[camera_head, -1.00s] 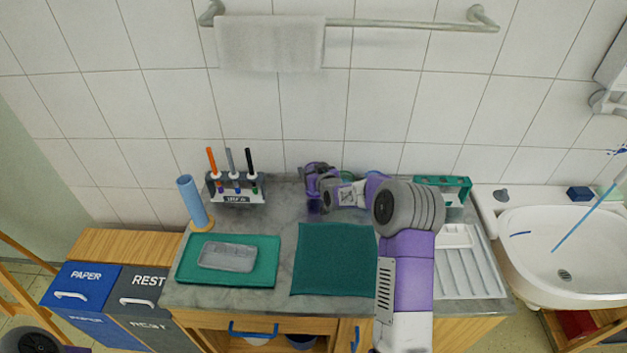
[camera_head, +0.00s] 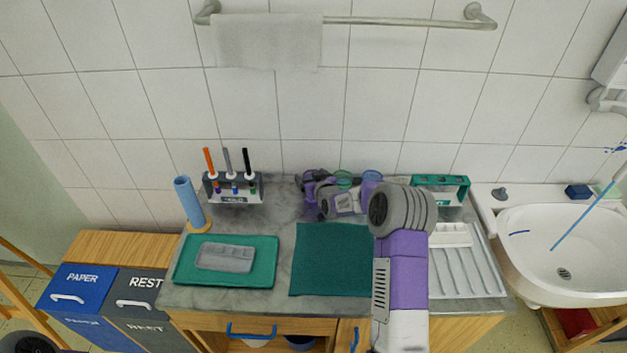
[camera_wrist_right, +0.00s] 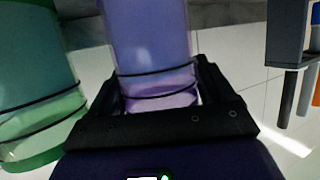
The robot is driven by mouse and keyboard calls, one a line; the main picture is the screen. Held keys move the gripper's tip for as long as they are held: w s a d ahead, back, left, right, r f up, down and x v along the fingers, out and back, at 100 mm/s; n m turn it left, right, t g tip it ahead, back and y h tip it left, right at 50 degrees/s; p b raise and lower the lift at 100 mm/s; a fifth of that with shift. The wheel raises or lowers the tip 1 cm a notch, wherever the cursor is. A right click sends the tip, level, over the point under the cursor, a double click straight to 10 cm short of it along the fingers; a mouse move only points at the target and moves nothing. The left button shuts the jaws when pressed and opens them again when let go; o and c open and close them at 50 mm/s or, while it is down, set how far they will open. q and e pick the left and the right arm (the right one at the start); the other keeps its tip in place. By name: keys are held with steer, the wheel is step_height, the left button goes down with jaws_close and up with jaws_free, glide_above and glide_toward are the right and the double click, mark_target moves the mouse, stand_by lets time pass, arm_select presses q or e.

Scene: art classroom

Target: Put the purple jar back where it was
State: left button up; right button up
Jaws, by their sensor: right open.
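The purple jar (camera_head: 309,178) stands upright on the grey counter against the tiled wall, left of a green jar (camera_head: 343,177). My right gripper (camera_head: 313,187) is at the purple jar, low beside it, and partly hides it in the head view. In the right wrist view the purple jar (camera_wrist_right: 150,45) stands between the open fingers, and the green jar (camera_wrist_right: 35,80) is close by on the left. My left gripper is out of view.
A lilac-blue jar (camera_head: 372,178) stands right of the green one. A marker rack (camera_head: 233,190) is to the left, a teal rack (camera_head: 440,188) to the right. A dark green mat (camera_head: 330,260) and a teal tray (camera_head: 200,275) lie in front.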

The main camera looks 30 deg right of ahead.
steer(key=shift+r, duration=0.2)
steer(key=p+v, duration=0.1)
steer(key=v, duration=1.1)
steer(key=shift+f, duration=0.1)
